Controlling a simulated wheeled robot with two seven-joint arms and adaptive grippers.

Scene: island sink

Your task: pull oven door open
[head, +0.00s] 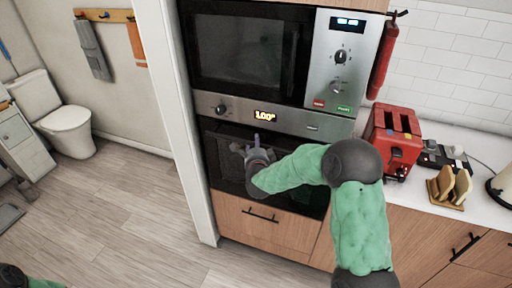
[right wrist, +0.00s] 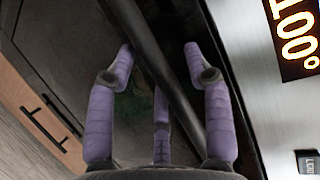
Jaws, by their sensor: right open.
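The oven door (head: 223,166) is a dark panel below the 100° control strip in the head view, and it looks closed. Its dark bar handle (right wrist: 165,70) runs diagonally across the right wrist view. My right gripper (head: 250,146) is at the upper part of the door. In the right wrist view its purple fingers (right wrist: 158,52) are open, spread on either side of the handle, with the bar crossing between them. Whether any finger touches the bar is unclear. The gripper and forearm hide part of the door. My left gripper is out of view.
A microwave (head: 245,48) sits above the oven, and a wooden drawer (head: 265,222) with a black handle is below it. A red toaster (head: 392,135) stands on the right counter. A white wall edge (head: 180,120) borders the oven's left. The floor (head: 130,215) in front is clear.

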